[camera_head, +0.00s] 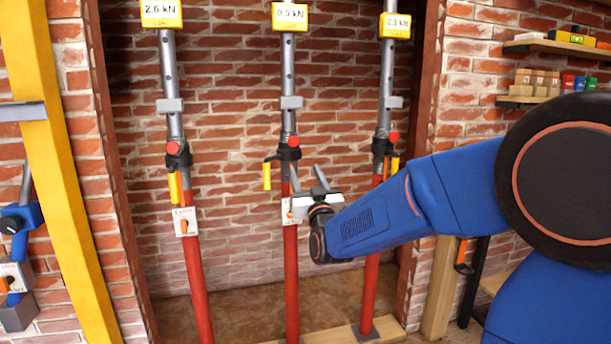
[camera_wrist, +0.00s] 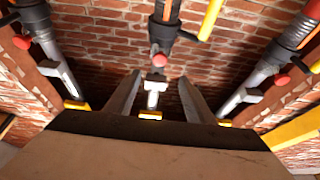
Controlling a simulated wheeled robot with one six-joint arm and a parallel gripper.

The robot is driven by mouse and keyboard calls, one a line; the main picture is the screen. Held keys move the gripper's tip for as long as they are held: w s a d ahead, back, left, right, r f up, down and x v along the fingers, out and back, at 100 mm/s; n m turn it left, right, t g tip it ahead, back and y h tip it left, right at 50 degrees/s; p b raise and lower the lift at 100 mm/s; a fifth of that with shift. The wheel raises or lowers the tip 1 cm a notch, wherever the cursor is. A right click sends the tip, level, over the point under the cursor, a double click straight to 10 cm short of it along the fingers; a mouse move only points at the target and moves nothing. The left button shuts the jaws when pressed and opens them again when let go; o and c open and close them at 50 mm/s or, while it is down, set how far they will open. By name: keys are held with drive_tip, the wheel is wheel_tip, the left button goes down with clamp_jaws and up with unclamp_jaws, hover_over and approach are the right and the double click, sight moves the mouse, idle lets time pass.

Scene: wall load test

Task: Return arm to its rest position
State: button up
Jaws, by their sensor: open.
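My blue arm reaches in from the right in the head view. My gripper (camera_head: 306,172) is open, its two fingers apart and pointing up in front of the middle prop (camera_head: 291,262). In the wrist view, the fingers of my gripper (camera_wrist: 160,92) are spread with nothing held between them. The middle prop (camera_wrist: 166,14) shows beyond them, its red knob (camera_wrist: 159,60) above the gap. The gripper hides part of the middle prop's white label plate in the head view. Whether it touches the prop cannot be told.
The left prop (camera_head: 196,270) and right prop (camera_head: 371,290) stand on either side, each with a yellow load display on top. A yellow post (camera_head: 58,160) and blue device (camera_head: 18,225) are at left. Shelves (camera_head: 555,47) hold small items at upper right. A wooden sill (camera_head: 340,335) lies below.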

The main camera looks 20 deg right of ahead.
drive_tip(key=s+d+f+g, duration=0.2)
drive_tip(key=s+f+g, duration=0.4)
drive_tip(key=s, duration=0.8)
drive_tip(key=s+d+f+g, duration=0.2)
drive_tip(key=s+f+g, duration=0.3)
drive_tip(key=s+f, duration=0.4)
drive_tip(key=s+d+f+g, duration=0.2)
drive_tip(key=s+f+g, duration=0.4)
drive_tip(key=s, duration=1.3)
wheel_tip(320, 180, down, 2)
drive_tip(key=shift+s+d+f+g, duration=0.1)
drive_tip(key=shift+s+d+g, duration=0.2)
drive_tip(key=shift+s+d, duration=0.1)
